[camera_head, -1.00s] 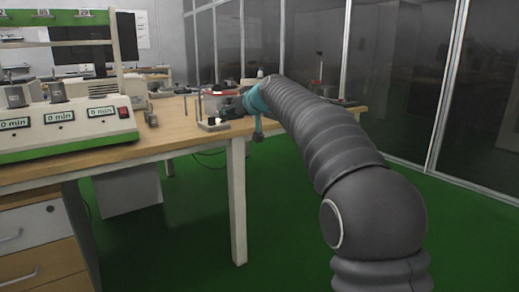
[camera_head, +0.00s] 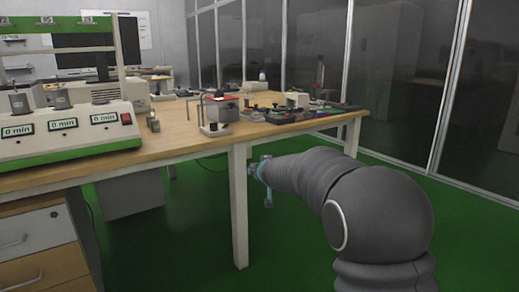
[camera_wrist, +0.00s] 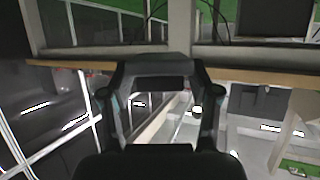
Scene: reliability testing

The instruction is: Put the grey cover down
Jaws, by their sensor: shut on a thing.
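My gripper (camera_wrist: 158,82) is shut in the wrist view, with a grey piece (camera_wrist: 160,65) spanning between its fingertips. This piece appears to be the grey cover; its full shape cannot be made out. In the head view my arm reaches low, and its end (camera_head: 262,170) is beside the table's front leg, below the level of the table top. The held piece cannot be made out there.
The wooden table (camera_head: 180,143) carries a white timer console (camera_head: 65,128), a small grey box with a red top (camera_head: 222,108), a white block (camera_head: 297,100) and several dark parts at its right end. Green floor (camera_head: 300,240) lies open below. Glass walls stand behind.

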